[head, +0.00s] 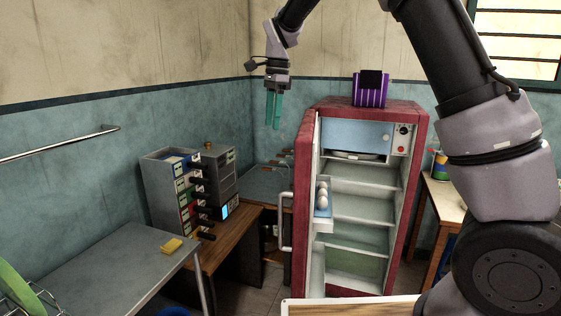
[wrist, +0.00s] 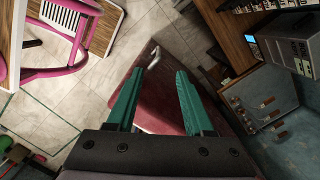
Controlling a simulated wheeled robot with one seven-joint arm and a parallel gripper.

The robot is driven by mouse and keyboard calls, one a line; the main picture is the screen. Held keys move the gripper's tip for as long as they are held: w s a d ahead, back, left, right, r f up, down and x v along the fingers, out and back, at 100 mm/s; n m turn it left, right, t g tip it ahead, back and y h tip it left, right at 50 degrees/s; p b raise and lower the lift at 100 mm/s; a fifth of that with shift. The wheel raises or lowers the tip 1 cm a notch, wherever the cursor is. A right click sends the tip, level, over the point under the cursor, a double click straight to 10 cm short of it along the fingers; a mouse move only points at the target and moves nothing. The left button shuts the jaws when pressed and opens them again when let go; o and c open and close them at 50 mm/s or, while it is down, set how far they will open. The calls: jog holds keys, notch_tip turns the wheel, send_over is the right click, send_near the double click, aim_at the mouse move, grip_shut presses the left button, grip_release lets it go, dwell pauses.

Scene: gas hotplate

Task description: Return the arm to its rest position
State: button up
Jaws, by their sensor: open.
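My gripper (head: 274,108) hangs high in the head view, left of the open fridge and in front of the blue wall, with its green fingers pointing down. In the wrist view my gripper (wrist: 158,98) has its two green fingers spread apart with nothing held between them. The red fridge door (wrist: 160,95) with its handle shows beyond the fingers, below the gripper. My arm reaches across from the right side of the head view, raised above the fridge.
The open red fridge (head: 415,150) holds eggs (head: 322,195) in its door. A purple object (head: 370,90) stands on top. A grey table (head: 110,265) with a yellow sponge (head: 171,246) is at left. A pink chair (wrist: 65,45) shows in the wrist view.

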jog(key=s+d+r+n+t+y, duration=0.1)
jog(key=s+d+r+n, duration=0.1)
jog(key=s+d+r, duration=0.5)
jog(key=s+d+r+n+t+y, duration=0.1)
jog(key=s+d+r+n+t, duration=0.15)
jog(key=d, duration=0.85)
jog(key=s+d+f+n+t, duration=0.1)
jog(key=s+d, duration=0.3)
jog(key=s, duration=0.4)
jog(key=s+d+n+t+h, duration=0.1)
jog(key=s+d+n+t, duration=0.2)
jog(key=s+d, duration=0.2)
jog(key=s, duration=0.2)
jog(key=shift+s+f, duration=0.4)
